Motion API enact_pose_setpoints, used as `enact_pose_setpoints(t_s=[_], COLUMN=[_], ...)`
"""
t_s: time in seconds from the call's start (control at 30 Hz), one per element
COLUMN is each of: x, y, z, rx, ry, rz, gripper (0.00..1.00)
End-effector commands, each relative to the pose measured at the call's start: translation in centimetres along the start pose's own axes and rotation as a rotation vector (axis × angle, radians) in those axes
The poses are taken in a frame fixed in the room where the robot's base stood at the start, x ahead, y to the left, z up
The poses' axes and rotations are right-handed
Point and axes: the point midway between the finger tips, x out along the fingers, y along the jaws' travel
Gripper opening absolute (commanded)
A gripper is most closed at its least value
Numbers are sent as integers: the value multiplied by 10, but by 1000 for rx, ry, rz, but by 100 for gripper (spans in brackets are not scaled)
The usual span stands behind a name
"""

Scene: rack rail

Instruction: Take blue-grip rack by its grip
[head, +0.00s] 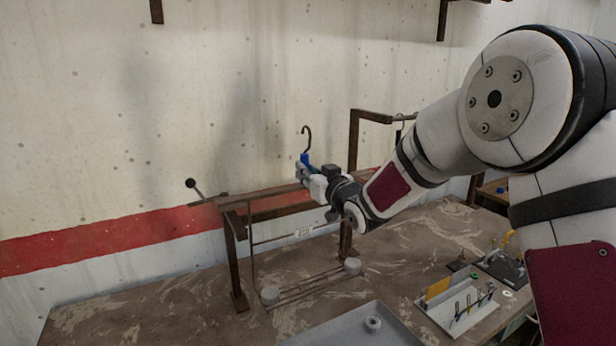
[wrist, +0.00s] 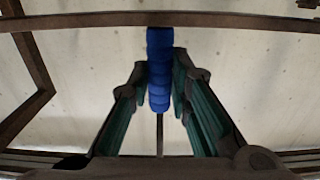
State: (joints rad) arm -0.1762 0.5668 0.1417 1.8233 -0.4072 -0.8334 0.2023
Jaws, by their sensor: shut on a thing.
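The blue-grip rack shows its blue grip (wrist: 159,70) upright between my gripper's fingers in the wrist view. In the head view the blue grip (head: 305,159) is small, with a dark hook curving above it. My gripper (head: 304,172) is shut on the grip. In the wrist view both fingers of my gripper (wrist: 159,88) flank the grip, and a thin rod runs down below it. In the head view, thin rods and pale round pieces (head: 311,284) hang low near the table; my gripper hides part of the link between them and the grip.
A brown metal frame with a rail (head: 278,210) stands on the table close to my gripper. A grey tray (head: 352,328) holding a ring lies in front. A small white rack (head: 457,308) and other small parts sit at the right. The table's left part is clear.

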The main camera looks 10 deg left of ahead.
Motion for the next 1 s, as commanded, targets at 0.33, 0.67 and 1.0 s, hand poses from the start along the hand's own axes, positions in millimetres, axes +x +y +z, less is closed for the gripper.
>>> enact_pose_setpoints(t_s=[0.33, 0.67, 1.0], x=[0, -17, -40], y=[0, 0, 0], z=[-6, -7, -6], rx=[0, 0, 0], ry=[5, 4, 3], rz=[0, 1, 1], gripper=[0, 0, 0])
